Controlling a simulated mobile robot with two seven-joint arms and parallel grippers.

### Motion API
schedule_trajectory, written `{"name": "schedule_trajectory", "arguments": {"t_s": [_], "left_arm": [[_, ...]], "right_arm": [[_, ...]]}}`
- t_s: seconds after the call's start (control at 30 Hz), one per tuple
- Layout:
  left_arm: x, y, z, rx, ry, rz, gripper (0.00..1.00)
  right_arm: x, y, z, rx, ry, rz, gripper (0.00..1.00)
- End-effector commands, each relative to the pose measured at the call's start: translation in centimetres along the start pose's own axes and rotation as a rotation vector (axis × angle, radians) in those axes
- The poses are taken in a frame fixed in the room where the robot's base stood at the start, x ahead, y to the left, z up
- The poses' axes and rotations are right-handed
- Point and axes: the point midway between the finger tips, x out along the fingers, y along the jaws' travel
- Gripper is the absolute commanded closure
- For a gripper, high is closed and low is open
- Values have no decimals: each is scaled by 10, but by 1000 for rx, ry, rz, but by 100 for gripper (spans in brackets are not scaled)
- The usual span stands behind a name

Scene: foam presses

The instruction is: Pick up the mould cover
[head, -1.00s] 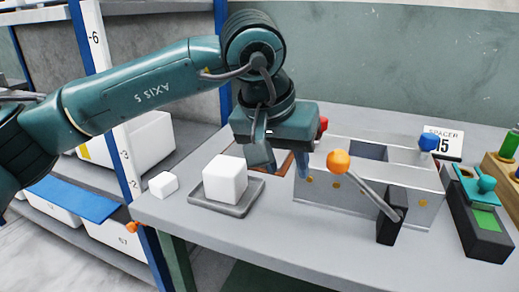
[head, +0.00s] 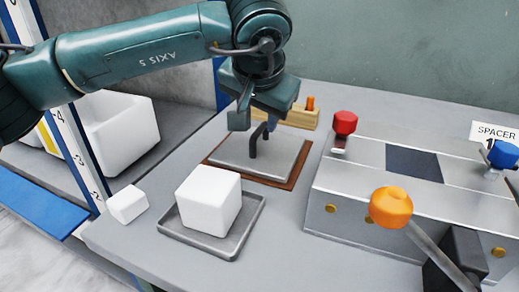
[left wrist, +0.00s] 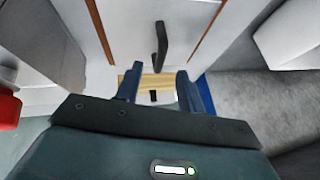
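The mould cover appears to be the flat grey plate (head: 290,161) with a dark upright handle (head: 253,146), lying on a brown mat (head: 216,163). In the left wrist view the handle (left wrist: 161,44) stands up from the pale plate (left wrist: 122,22), just beyond the fingertips. My left gripper (head: 256,122) is over the plate, close to the top of the handle. Its two fingers are apart with nothing held between them, as the left wrist view also shows (left wrist: 158,77). I cannot tell whether a finger touches the handle. My right gripper is not in view.
A white block (head: 208,203) sits on a grey tray (head: 247,226), with a smaller white block (head: 127,204) to its left. A metal press with an orange-knobbed lever (head: 391,207) and red knob (head: 345,122) stands right. A wooden holder (head: 297,117) is behind.

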Motion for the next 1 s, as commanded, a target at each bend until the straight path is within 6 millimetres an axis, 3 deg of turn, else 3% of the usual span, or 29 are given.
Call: {"name": "schedule_trajectory", "arguments": {"t_s": [0.1, 0.33, 0.6, 0.87, 1.0], "left_arm": [[15, 0, 0, -1, -2, 0, 61], [28, 0, -1, 0, -1, 0, 61], [66, -1, -5, -2, -1, 1, 61], [70, -1, -5, -1, 1, 0, 61], [70, -1, -5, -1, 1, 0, 72]], "right_arm": [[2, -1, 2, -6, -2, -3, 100], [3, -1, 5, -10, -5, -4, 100], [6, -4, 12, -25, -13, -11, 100], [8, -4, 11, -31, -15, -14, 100], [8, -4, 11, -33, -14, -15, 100]]}}
